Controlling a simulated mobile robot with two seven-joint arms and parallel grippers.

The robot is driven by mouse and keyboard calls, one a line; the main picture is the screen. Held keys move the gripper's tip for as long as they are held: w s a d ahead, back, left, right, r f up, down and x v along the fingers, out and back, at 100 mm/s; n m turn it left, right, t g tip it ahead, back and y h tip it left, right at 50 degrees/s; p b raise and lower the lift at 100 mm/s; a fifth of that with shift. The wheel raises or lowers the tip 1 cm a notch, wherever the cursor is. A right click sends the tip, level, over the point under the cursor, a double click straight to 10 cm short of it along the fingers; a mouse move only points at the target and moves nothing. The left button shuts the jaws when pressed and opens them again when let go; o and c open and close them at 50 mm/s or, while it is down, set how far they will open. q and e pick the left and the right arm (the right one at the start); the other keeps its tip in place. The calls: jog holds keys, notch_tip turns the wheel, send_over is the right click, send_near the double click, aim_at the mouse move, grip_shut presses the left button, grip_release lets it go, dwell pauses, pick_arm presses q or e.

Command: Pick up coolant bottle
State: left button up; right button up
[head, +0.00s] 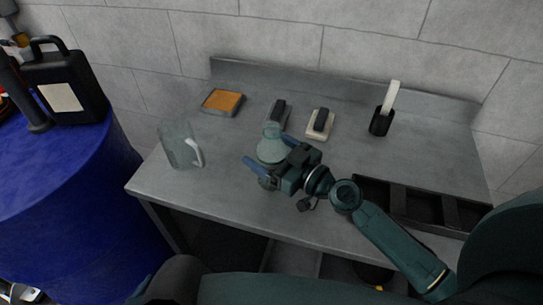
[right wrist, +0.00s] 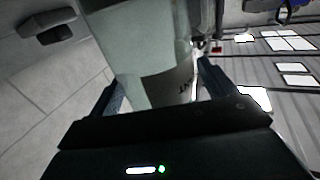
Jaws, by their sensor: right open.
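The coolant bottle (head: 271,148) is a pale translucent green bottle with a narrower neck, standing upright on the grey bench. In the right wrist view the bottle (right wrist: 155,65) fills the space between the fingers, and the end of a dark printed word shows on its side. My right gripper (head: 266,153) is open, with one blue finger on each side of the bottle. In the right wrist view the fingers of the right gripper (right wrist: 160,90) stand on both sides of it; whether they touch it I cannot tell. My left gripper is not in view.
A clear jug (head: 178,145) stands left on the bench (head: 222,190). Behind are an orange-topped pad (head: 222,101), a dark-handled tool (head: 278,110), a cream block (head: 318,128) and a black holder (head: 381,122). A black tray (head: 425,208) lies right. A blue drum (head: 60,190) bears a black canister (head: 66,85).

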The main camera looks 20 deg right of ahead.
jog(key=shift+w+a, duration=0.25)
jog(key=shift+w, duration=0.1)
jog(key=shift+c, duration=0.2)
jog(key=c, duration=1.1)
